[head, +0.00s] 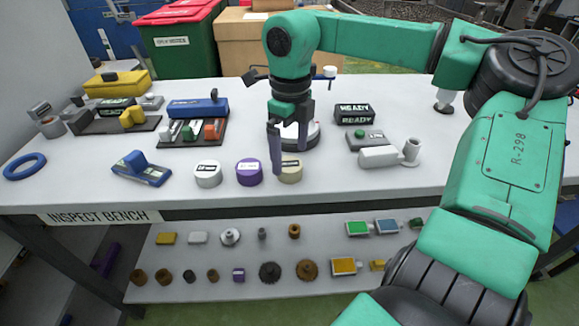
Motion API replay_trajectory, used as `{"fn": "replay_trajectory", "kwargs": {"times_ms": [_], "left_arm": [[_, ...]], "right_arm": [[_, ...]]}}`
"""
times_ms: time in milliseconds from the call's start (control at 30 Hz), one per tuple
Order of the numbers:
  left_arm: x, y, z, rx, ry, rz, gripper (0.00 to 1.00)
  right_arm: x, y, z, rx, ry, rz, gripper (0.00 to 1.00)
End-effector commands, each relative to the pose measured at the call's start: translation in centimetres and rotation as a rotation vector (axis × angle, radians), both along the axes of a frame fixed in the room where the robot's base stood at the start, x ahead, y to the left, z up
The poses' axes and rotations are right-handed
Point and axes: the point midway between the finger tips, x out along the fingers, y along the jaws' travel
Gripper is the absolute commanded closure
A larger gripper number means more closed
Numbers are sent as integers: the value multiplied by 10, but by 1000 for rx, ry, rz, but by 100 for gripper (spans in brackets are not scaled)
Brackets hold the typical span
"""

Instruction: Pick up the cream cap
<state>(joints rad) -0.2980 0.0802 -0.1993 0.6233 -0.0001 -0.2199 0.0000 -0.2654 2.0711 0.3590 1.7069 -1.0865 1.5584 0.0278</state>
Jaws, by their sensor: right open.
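The cream cap (291,174) is a short round piece on the white bench, at the right end of a row of three caps. Its left side is partly hidden by a finger of my right gripper (288,158). The gripper points down, open, with its fingers at the cap's far and left side; I cannot tell whether they touch it. A purple cap (249,172) and a white cap (208,174), both with labels on top, stand to its left. My left gripper is not in view.
A grey holder with a white cylinder (380,156) is to the right, a blue block (141,168) to the left. The bench front (330,197) is clear; small parts lie on the lower shelf (200,256).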

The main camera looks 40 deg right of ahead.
Motion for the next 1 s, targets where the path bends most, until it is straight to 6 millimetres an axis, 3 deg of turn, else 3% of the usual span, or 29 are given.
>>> {"fn": "replay_trajectory", "kwargs": {"times_ms": [167,400,600,633,867,1000], "left_arm": [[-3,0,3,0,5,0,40],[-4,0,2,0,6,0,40],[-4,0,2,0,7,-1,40],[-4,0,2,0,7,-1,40],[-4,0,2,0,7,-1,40],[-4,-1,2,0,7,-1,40]], "right_arm": [[0,2,-32,2,4,-1,0],[0,1,-36,-1,1,-2,0],[0,1,-36,0,1,-2,76],[0,1,-36,0,1,-2,84],[1,1,-34,-1,0,-2,84],[2,1,-14,-3,-4,-2,84]]}}
